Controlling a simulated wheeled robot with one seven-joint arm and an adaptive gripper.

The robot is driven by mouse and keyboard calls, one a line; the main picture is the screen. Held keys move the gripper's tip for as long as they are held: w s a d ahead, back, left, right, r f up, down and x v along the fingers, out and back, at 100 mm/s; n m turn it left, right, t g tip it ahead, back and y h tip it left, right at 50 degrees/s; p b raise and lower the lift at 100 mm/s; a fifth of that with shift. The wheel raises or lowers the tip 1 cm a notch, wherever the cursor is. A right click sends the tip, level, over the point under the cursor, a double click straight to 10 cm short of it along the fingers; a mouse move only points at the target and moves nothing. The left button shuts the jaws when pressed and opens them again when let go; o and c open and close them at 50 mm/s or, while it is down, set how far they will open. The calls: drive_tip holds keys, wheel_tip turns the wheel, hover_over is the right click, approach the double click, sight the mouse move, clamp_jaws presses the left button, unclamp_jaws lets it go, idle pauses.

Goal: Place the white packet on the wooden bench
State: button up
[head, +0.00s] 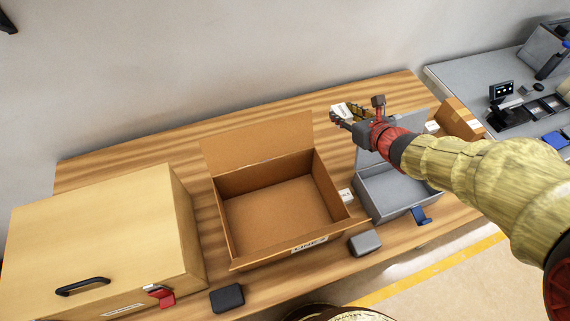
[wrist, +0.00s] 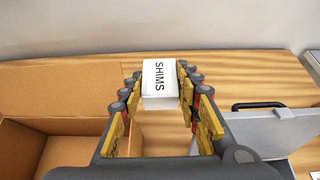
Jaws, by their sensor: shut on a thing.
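The white packet (wrist: 159,84), marked "SHIMS", sits between the two fingers of my gripper (wrist: 159,95) in the wrist view. My gripper is shut on it. In the head view the packet (head: 342,109) shows as a small white shape at the tip of my gripper (head: 346,116). The wooden bench (head: 170,142) has striped grain and runs along the wall. The packet appears above the back part of the bench, between the cardboard box and the grey box; its height over the wood is hard to tell.
An open cardboard box (head: 225,243) stands mid-bench. A grey box (head: 381,207) with its lid raised stands right of it. A large tan case (head: 95,225) fills the left. A dark block (head: 227,298) and a grey block (head: 365,242) lie near the front edge. Bare wood shows behind the boxes.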

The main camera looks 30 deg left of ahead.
drive_tip(key=shift+f, duration=0.1)
wheel_tip(320, 180, down, 28)
drive_tip(key=b, duration=0.8)
drive_tip(key=shift+r, duration=0.2)
drive_tip(key=shift+f, duration=0.2)
drive_tip(key=o, duration=0.8)
drive_tip(key=shift+o, duration=0.9)
drive_tip(key=shift+r, duration=0.25)
drive_tip(key=p+v, duration=0.3)
drive_tip(key=v, duration=0.9)
drive_tip(key=shift+f, duration=0.1)
